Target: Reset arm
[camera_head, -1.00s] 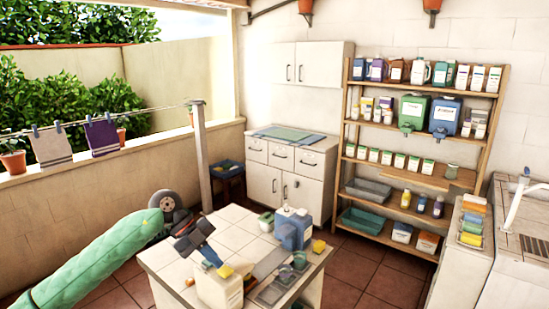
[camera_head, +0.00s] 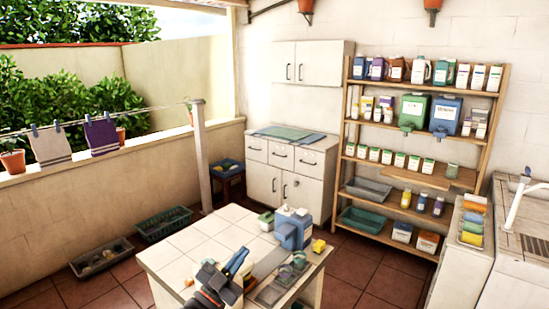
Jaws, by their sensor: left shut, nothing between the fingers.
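My left gripper (camera_head: 239,260) is in the head view at the bottom, over the near end of the white tiled table (camera_head: 188,240). It points up and to the right, its blue fingers together and nothing visible between them. It covers most of a pale container on the near part of the table. I cannot tell whether it touches that container. My right gripper is not in view.
A blue jug (camera_head: 293,232), a yellow sponge (camera_head: 319,246) and a grey tray (camera_head: 277,291) are on the table's right side. A green crate (camera_head: 164,224) and a grey crate (camera_head: 101,258) are on the floor at left. The table's left part is clear.

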